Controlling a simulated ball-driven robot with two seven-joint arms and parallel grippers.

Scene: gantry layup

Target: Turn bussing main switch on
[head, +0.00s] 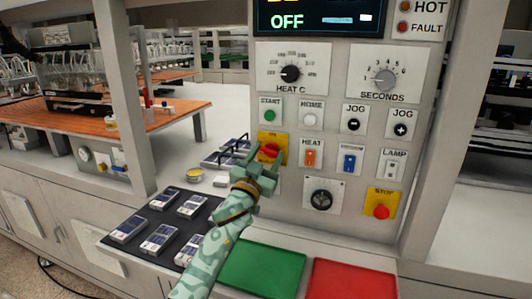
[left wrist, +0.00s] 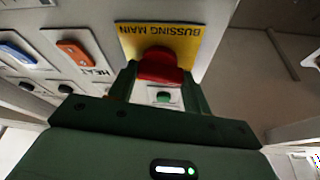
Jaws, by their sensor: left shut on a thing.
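The bussing main switch (head: 268,149) is a red knob on a yellow plate, on the upright grey control panel. In the left wrist view the red knob (left wrist: 160,64) shows upside down below the words BUSSING MAIN. My left gripper (head: 262,161) is at the knob, with one finger on each side of it, shut on it. Its fingers also show at the knob's sides in the left wrist view (left wrist: 158,84). The gripper hides part of the plate in the head view. The knob's exact turn angle cannot be told. My right gripper is not in view.
Close by are the green START button (head: 269,115), the orange HEAT switch (head: 310,158) and the red STOP button (head: 381,212). A green tray (head: 262,266) and a red tray (head: 352,280) lie below the panel. A dark mat (head: 138,217) with several small packs is at left.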

